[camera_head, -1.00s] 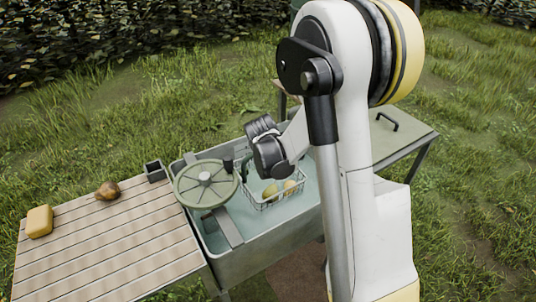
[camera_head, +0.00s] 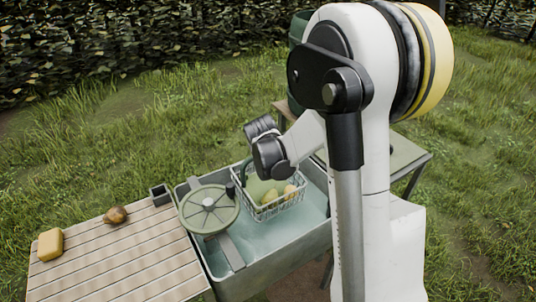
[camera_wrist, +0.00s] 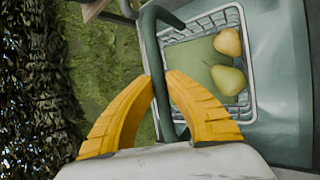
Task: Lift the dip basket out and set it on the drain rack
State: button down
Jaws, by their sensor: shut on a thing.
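The dip basket (camera_head: 279,208) is a pale wire basket with a dark green arched handle (camera_wrist: 150,30). It hangs over the water of the grey-green tank (camera_head: 268,254), near its far side. I cannot tell whether its bottom clears the water. A green pear (camera_wrist: 228,80) and a yellower pear (camera_wrist: 228,42) lie inside it. My gripper (camera_wrist: 162,77) has its yellow fingers shut on the handle; in the head view my wrist mostly hides them. The slatted wooden top (camera_head: 115,255) left of the tank may be the drain rack; I cannot be sure.
A round green spoked wheel or lid (camera_head: 209,209) sits over the tank's left part. A brown lump (camera_head: 115,215), a yellow block (camera_head: 50,243) and a small dark box (camera_head: 160,194) are on the slats, whose middle is clear. A side table (camera_head: 405,157) stands right.

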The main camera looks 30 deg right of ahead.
jog(key=shift+r+p, duration=3.05)
jog(key=shift+r, duration=1.65)
jog(key=shift+f, duration=0.1)
